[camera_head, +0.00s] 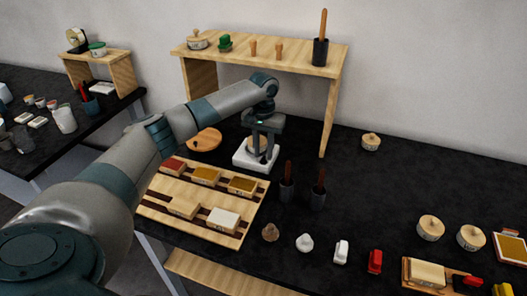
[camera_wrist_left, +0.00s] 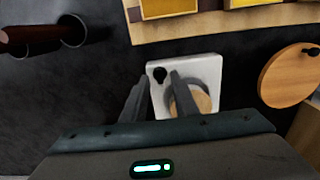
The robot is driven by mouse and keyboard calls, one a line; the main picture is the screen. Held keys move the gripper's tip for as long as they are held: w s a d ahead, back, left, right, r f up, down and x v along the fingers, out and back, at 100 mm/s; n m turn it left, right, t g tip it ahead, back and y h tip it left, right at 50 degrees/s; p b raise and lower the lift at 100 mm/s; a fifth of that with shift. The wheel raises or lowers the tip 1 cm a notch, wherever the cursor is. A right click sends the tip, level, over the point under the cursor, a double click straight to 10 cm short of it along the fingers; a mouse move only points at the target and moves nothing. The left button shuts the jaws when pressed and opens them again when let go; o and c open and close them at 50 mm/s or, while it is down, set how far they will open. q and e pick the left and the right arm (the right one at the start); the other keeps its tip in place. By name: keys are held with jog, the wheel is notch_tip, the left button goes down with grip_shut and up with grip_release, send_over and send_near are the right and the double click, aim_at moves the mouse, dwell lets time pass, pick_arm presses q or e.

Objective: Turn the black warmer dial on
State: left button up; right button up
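The warmer (camera_head: 241,163) is a small white box on the black table, below the wooden shelf. In the left wrist view the white warmer (camera_wrist_left: 211,72) carries a round wooden-topped pot (camera_wrist_left: 201,102). Its black dial (camera_wrist_left: 160,74) shows near one corner of the top; I cannot tell its setting. My left gripper (camera_head: 261,150) points down over the warmer. In the wrist view its two fingers (camera_wrist_left: 156,84) are apart, with the dial showing between and just beyond their tips. I cannot tell whether they touch it. The dial is hidden in the head view. My right gripper is not in view.
A wooden tray (camera_head: 228,235) with several colour blocks lies in front of the warmer. A round wooden board (camera_wrist_left: 289,77) is beside it. Two dark cups with handled tools (camera_head: 317,197) stand to the right. The shelf (camera_head: 290,60) rises behind.

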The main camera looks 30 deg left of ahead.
pick_arm(q)
jog(key=shift+f, duration=0.75)
grip_shut()
